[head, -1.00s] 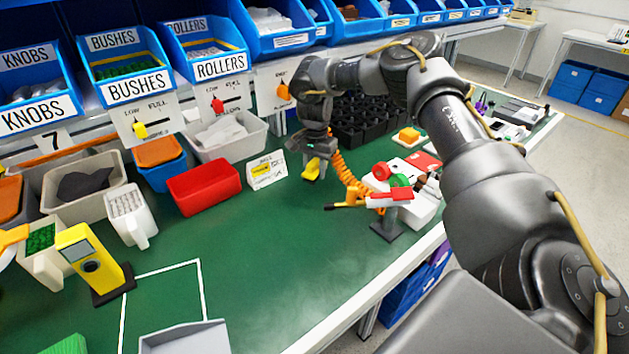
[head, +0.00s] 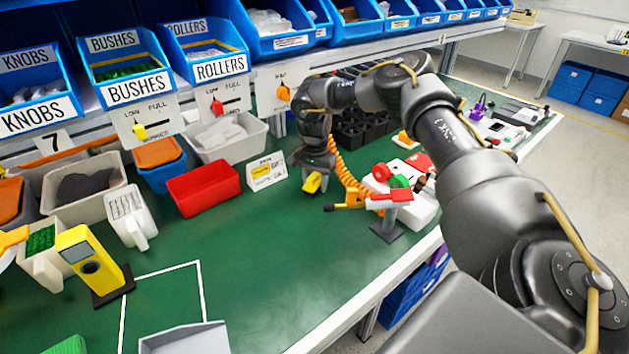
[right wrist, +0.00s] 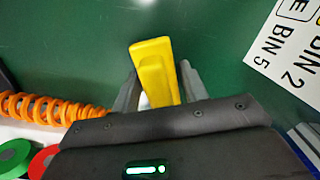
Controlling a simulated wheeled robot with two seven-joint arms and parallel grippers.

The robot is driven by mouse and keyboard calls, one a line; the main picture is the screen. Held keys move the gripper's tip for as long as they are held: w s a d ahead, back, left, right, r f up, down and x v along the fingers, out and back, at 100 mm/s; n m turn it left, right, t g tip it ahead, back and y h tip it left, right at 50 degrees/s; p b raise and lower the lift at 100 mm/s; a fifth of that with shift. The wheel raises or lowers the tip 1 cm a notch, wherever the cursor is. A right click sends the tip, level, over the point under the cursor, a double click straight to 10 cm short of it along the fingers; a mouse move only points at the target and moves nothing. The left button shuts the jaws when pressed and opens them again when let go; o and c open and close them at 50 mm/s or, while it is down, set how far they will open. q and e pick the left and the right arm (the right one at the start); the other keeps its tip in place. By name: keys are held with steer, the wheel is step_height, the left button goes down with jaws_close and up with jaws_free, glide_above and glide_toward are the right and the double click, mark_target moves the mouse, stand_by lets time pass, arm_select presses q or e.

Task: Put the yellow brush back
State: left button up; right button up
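The yellow brush (head: 312,184) is between the fingers of my right gripper (head: 316,181), over the green bench top. In the right wrist view the yellow brush (right wrist: 154,70) sticks out past the two grey fingers (right wrist: 160,88), with one finger on each side. My right gripper looks shut on it. Whether the brush's lower end touches the bench is not clear. My left gripper is not in view.
A white card (head: 267,172) with a yellow picture and a red bin (head: 203,188) stand left of my right gripper. An orange coiled hose (head: 347,178), a grey stand (head: 387,226) and a white device (head: 420,205) are to its right.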

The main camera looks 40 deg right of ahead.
steer(key=shift+o, duration=0.7)
